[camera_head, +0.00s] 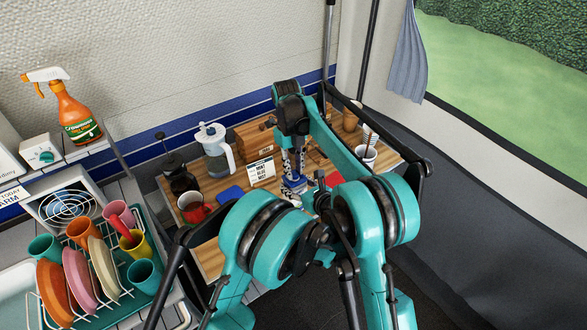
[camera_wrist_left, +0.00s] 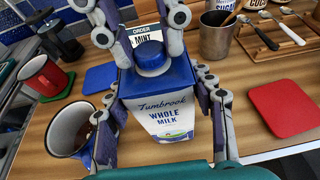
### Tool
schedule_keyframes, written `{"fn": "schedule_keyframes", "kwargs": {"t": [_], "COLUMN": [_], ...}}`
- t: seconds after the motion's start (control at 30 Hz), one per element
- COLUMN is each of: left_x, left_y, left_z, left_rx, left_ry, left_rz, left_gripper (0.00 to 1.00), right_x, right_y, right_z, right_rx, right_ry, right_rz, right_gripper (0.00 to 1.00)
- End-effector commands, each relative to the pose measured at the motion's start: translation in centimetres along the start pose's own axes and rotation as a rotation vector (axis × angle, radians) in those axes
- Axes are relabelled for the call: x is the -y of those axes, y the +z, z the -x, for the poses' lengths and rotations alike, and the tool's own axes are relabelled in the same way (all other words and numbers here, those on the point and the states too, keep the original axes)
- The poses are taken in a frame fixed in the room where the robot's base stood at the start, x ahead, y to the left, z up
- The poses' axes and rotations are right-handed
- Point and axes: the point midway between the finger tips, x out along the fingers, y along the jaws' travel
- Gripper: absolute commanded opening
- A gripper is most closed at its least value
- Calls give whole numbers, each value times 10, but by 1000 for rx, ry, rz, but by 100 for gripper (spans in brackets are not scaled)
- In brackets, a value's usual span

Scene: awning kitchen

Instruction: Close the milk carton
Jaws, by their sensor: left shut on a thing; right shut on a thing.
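The milk carton (camera_wrist_left: 168,115) stands upright on the wooden counter, a white body with a blue top. Its round blue cap (camera_wrist_left: 151,57) sits at the centre of the top; I cannot tell how tightly it is seated. My left gripper (camera_wrist_left: 160,100) comes from the near side, with a finger on each side of the carton, shut on it. My right gripper (camera_wrist_left: 150,50) reaches down from above, its fingers on either side of the cap, shut on it. In the head view the right gripper (camera_head: 292,165) points down at the carton (camera_head: 293,186), and my arms hide most of the left gripper.
An order card (camera_head: 261,171) stands behind. At right are a red coaster (camera_wrist_left: 285,107), a steel cup (camera_wrist_left: 216,37) and spoons on a wooden tray (camera_wrist_left: 250,42).

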Motion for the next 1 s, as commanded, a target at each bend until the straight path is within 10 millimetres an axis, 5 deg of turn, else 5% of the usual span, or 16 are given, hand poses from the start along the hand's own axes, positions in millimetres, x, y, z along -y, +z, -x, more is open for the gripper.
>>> {"fn": "schedule_keyframes", "kwargs": {"t": [0.3,0.4,0.73,1.0], "left_x": [0,0,0,0], "left_y": [-1,-1,-1,-1], "left_z": [0,0,0,0], "left_rx": [-2,-2,-2,-2], "left_ry": [0,0,0,0], "left_rz": [0,0,0,0], "left_gripper": [0,0,0,0], "right_x": [0,0,0,0], "right_y": [0,0,0,-4], "right_z": [0,0,3,37], "right_rx": [0,1,0,0], "right_ry": [2,2,2,2], "right_rz": [-23,-22,-21,-21], "right_gripper": [14,43,43,43]}}
